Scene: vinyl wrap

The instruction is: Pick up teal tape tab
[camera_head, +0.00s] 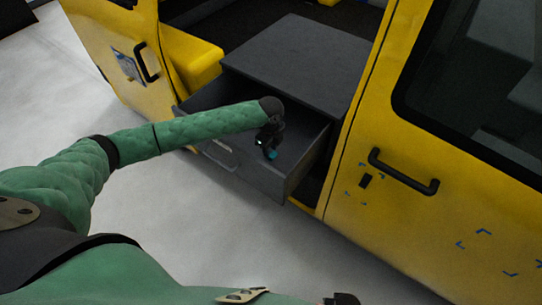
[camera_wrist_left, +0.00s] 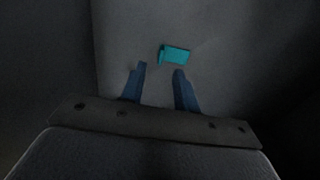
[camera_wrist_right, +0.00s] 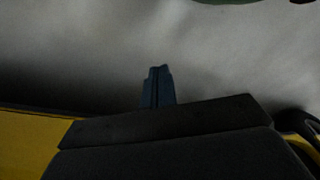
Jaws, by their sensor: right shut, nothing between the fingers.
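The teal tape tab (camera_wrist_left: 175,54) lies on the grey floor of the open drawer, just ahead of my left fingertips in the left wrist view. In the head view a bit of teal (camera_head: 271,154) shows at the tip of my left gripper (camera_head: 267,144), which is down inside the drawer (camera_head: 300,165). My left gripper (camera_wrist_left: 160,72) is open, its two blue fingers apart with nothing between them. The tab looks a little beyond the fingertips, not touched. My right gripper (camera_wrist_right: 158,70) is shut and empty, away from the drawer over the pale floor.
The drawer walls stand close around my left gripper. A grey panel (camera_head: 300,60) covers the area behind the drawer. The yellow vehicle door (camera_head: 400,220) with a black handle (camera_head: 404,172) stands to the right. Another yellow door (camera_head: 115,50) is at the left. The pale floor (camera_head: 200,225) in front is clear.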

